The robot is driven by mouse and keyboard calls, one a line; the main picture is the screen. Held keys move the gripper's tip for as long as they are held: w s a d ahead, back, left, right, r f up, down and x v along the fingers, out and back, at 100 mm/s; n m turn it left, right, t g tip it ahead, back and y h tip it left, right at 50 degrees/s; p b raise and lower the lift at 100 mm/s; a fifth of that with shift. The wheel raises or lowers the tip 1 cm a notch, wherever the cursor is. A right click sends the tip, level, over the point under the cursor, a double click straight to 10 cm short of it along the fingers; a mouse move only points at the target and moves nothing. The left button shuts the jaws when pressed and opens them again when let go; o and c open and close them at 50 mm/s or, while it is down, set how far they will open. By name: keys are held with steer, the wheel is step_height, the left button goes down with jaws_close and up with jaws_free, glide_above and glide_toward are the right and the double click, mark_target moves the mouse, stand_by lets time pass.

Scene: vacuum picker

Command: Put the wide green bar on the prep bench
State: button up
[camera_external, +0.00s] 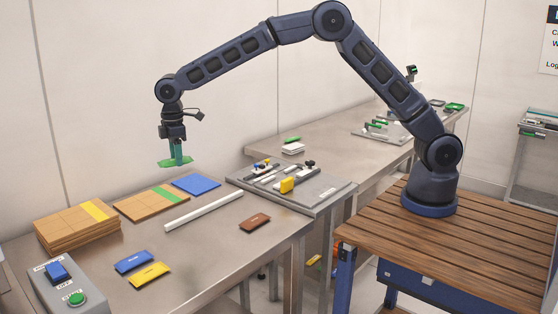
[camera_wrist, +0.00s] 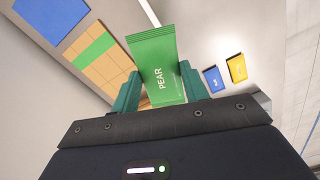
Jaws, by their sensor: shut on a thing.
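My gripper (camera_external: 177,155) is shut on a green bar (camera_external: 166,163) and holds it above the near steel bench (camera_external: 200,255). In the wrist view the green bar (camera_wrist: 160,62) reads "PEAR" and sits between the two teal fingers of my gripper (camera_wrist: 157,82). No label shows which bench is the prep bench.
A grey fixture plate (camera_external: 325,192) stands right.

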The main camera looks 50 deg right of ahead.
steer(key=w+d+m, duration=0.1)
steer(key=w+d, duration=0.3)
steer(key=d, duration=0.5)
steer(key=w+d+m, duration=0.2)
steer(key=w+d, duration=0.2)
steer(key=d, duration=0.5)
steer(key=w+d+m, duration=0.1)
steer(key=w+d, duration=0.3)
steer(key=d, duration=0.6)
steer(key=d+r+m, duration=0.1)
steer(key=d+m, duration=0.2)
steer(key=d, duration=2.2)
steer(key=m, duration=0.7)
glide_above(357, 150)
steer(key=f, duration=2)
steer(key=shift+d, duration=0.2)
steer(key=shift+f, duration=0.1)
